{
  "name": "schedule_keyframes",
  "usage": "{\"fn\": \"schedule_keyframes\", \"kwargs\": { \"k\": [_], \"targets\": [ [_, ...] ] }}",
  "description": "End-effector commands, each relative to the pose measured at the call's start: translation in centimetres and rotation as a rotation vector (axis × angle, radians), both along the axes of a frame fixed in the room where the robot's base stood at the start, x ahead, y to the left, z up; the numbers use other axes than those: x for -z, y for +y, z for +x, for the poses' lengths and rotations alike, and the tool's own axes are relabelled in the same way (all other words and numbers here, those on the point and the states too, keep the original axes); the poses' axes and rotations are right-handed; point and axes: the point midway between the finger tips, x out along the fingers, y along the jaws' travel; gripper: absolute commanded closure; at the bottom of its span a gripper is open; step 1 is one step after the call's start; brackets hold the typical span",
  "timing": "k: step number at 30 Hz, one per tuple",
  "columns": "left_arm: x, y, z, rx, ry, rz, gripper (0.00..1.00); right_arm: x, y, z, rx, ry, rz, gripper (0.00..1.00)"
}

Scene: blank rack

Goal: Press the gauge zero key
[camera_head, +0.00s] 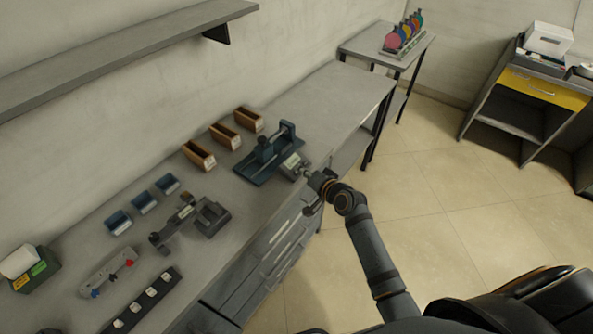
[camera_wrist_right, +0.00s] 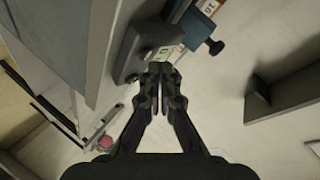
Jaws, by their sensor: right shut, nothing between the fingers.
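A blue gauge stand (camera_head: 262,165) sits on the grey bench, with a small grey readout box (camera_head: 293,165) at its near right side. My right gripper (camera_head: 308,174) is shut and empty, its tips right beside the readout box at the bench's front edge. In the right wrist view, the closed fingertips (camera_wrist_right: 160,70) are close to the grey box (camera_wrist_right: 135,58) and its pale green display (camera_wrist_right: 168,50). The zero key itself is too small or hidden by the fingers to make out. I cannot tell whether the tips touch the box. My left gripper is out of view.
Several brown bins (camera_head: 224,136) stand behind the stand, and blue bins (camera_head: 143,203) stand to the left. A dark grey device (camera_head: 190,222) is on the bench left of the stand. The bench's far right end (camera_head: 340,95) is clear. A wall shelf (camera_head: 130,50) hangs above.

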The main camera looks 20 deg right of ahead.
Motion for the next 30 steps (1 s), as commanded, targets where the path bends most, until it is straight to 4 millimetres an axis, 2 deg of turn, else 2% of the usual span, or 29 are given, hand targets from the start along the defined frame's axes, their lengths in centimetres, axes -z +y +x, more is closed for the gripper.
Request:
{"fn": "schedule_keyframes", "kwargs": {
  "k": [1, 12, 27, 30],
  "targets": [
    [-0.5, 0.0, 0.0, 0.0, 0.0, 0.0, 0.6, -0.4, -0.1, -0.1, 0.0, 0.0, -0.001, 1.0],
    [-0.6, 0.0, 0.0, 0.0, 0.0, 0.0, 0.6, -0.5, -0.2, -0.2, 0.0, 0.0, -0.001, 1.0],
    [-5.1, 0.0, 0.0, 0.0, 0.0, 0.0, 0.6, -4.9, -1.3, -1.7, 0.0, 0.0, -0.002, 1.0],
    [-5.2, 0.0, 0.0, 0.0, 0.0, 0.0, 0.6, -5.0, -1.4, -1.8, 0.001, 0.0, -0.001, 1.0]
  ]
}}
